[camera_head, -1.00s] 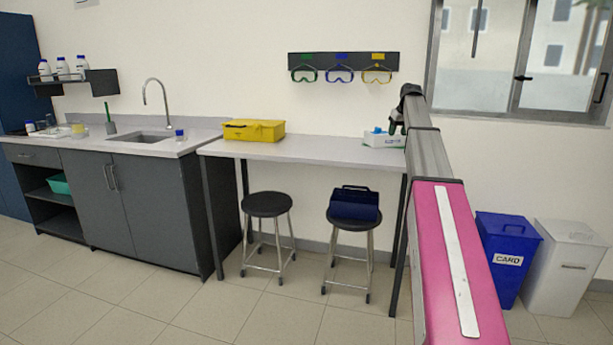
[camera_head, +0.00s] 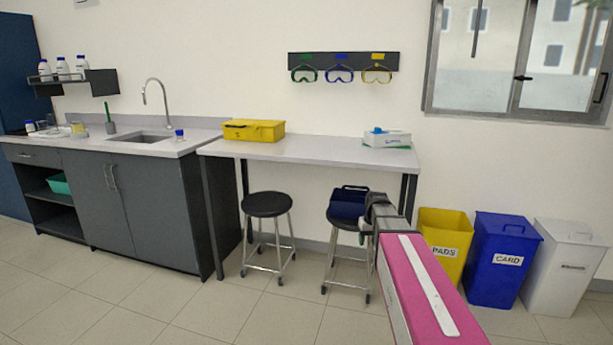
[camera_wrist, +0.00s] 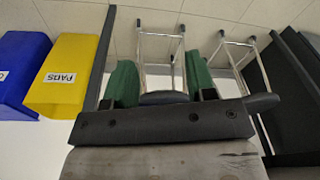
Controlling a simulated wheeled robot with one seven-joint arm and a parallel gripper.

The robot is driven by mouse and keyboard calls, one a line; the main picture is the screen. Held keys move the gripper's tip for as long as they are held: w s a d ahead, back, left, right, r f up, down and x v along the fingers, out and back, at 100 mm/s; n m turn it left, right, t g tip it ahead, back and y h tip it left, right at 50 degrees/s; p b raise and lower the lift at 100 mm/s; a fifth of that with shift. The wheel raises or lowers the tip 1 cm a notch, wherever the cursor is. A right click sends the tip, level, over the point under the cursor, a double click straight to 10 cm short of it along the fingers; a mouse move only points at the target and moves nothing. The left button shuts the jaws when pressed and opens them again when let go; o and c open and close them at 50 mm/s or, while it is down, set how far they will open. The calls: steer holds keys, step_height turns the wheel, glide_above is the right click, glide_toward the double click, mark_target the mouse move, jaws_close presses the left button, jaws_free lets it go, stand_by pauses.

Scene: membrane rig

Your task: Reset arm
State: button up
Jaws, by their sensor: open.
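My arm reaches forward from the lower right in the head view, and its end hangs low in front of the right stool (camera_head: 345,245). My gripper (camera_wrist: 161,76) shows in the wrist view as two green fingers set wide apart, with nothing held between them. In the head view the gripper (camera_head: 362,237) is small and partly hidden by the wrist. The wrist view is turned over, with stool legs and floor tiles beyond the fingers.
A white table (camera_head: 300,149) carries a yellow case (camera_head: 253,131) and a white-blue box (camera_head: 387,139). A dark blue case (camera_head: 347,200) rests on the right stool. Yellow (camera_head: 446,241), blue (camera_head: 502,258) and white (camera_head: 567,265) bins stand right. Open floor lies in front.

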steer(key=s+a+f, duration=0.1)
steer(key=s+f, duration=0.2)
steer(key=s, duration=0.3)
steer(key=s+a+f+g, duration=0.1)
steer(key=s+a+f, duration=0.1)
steer(key=s+f, duration=0.2)
steer(key=s+a+f, duration=0.2)
steer(key=s+f, duration=0.2)
steer(key=s, duration=0.6)
steer(key=shift+s+m+h, duration=0.2)
steer(key=shift+m+h, duration=0.1)
steer(key=shift+m, duration=0.1)
